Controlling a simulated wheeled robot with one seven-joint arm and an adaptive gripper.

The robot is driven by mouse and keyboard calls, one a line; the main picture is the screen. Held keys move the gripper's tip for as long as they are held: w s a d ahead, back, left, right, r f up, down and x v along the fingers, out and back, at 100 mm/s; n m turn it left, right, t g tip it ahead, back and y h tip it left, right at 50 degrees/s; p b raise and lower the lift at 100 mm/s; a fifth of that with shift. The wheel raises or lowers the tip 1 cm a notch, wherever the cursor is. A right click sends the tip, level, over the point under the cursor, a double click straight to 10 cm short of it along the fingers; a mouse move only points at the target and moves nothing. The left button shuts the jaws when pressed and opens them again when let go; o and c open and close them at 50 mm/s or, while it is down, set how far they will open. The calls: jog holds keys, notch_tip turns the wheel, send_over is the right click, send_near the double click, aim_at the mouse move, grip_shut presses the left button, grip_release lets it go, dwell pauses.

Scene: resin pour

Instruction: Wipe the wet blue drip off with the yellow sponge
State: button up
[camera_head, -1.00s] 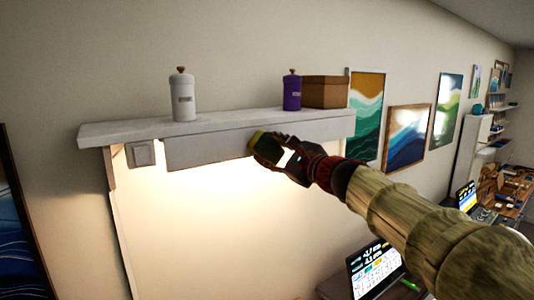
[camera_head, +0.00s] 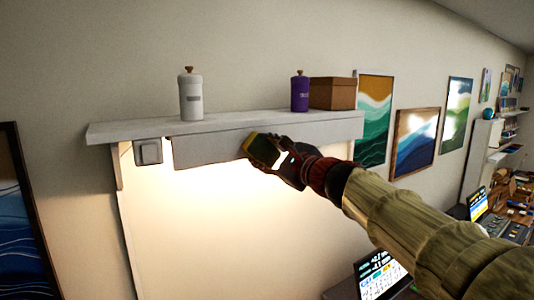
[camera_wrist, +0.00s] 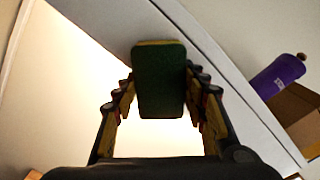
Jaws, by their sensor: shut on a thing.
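My gripper (camera_head: 279,155) is shut on the yellow sponge (camera_head: 262,149), which has a dark green face. In the wrist view the sponge (camera_wrist: 159,80) sits between the two fingers, its green face toward the camera and a thin yellow edge at its top. In the head view the sponge is at the front face of the grey shelf (camera_head: 210,147), right of its middle and below the shelf top. I cannot tell whether it touches the shelf. No blue drip shows in any view; the sponge and gripper cover part of the shelf front.
A white canister (camera_head: 190,97), a purple canister (camera_head: 300,92) and a brown box (camera_head: 332,93) stand on the shelf. A small grey square box (camera_head: 148,152) is under its left end. Framed pictures hang on the right wall. A laptop (camera_head: 385,272) is below.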

jog(key=shift+s+d+f, duration=0.1)
jog(key=shift+s+d, duration=0.05)
jog(key=shift+s, duration=0.45)
jog(key=shift+b+v, duration=0.45)
jog(key=shift+v, duration=0.5)
jog(key=shift+b+v, duration=0.3)
jog(key=shift+v, duration=1)
jog(key=shift+d, duration=0.2)
jog(key=shift+v, duration=1.35)
